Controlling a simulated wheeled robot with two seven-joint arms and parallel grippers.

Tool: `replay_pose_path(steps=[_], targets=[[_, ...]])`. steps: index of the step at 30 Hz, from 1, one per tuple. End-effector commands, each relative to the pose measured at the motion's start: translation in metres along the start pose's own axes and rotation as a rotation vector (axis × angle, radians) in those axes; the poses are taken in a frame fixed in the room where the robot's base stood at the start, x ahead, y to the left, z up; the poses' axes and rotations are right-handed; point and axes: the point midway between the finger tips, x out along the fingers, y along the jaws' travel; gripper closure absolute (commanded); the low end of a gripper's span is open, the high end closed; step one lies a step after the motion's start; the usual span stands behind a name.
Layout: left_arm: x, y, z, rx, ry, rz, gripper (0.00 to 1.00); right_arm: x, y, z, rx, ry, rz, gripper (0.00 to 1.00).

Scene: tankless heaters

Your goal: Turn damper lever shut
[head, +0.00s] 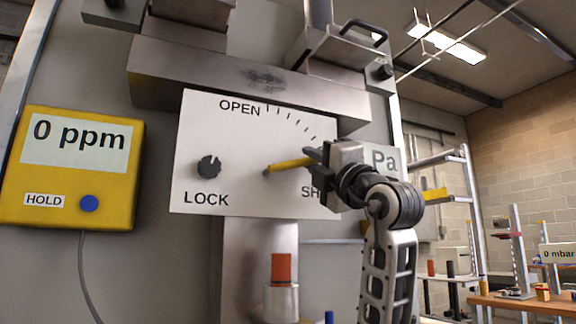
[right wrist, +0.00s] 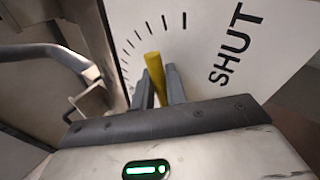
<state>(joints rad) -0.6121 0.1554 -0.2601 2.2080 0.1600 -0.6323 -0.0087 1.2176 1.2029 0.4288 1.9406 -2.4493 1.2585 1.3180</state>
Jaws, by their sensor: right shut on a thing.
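The yellow damper lever (head: 288,164) is in front of a white dial plate (head: 225,135) marked OPEN at the top and SH, the rest hidden by my gripper, at lower right. The lever points right and slightly up from its pivot. My right gripper (head: 314,156) is shut on the lever's outer end. In the right wrist view the lever (right wrist: 155,75) stands between the two dark fingers (right wrist: 160,88), with the word SHUT to its right. A black LOCK knob (head: 209,167) is at the plate's left. My left gripper is not in view.
A yellow gas meter (head: 70,210) reading 0 ppm hangs at the left. A metal duct (head: 250,90) crosses above the plate. A red-orange part (head: 281,268) is below. Shelving (head: 455,200) and a workbench (head: 530,303) stand farther back at right.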

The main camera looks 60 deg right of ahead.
Motion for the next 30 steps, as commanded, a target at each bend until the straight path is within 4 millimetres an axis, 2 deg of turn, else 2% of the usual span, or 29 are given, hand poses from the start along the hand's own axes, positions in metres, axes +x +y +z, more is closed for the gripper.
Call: replay_pose_path(steps=[4,15,16,25,30], targets=[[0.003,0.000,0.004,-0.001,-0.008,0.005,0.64,-0.004,-0.002,0.006,0.010,-0.019,-0.005,1.00],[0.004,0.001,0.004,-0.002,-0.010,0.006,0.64,-0.004,-0.001,0.006,0.012,-0.021,-0.004,1.00],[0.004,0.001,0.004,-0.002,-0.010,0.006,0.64,-0.004,-0.001,0.006,0.012,-0.021,-0.004,0.81],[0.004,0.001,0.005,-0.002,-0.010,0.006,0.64,-0.005,-0.001,0.005,0.011,-0.020,-0.003,0.81],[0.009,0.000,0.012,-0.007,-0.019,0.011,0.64,-0.022,-0.002,0.004,0.009,-0.021,-0.001,0.81]])
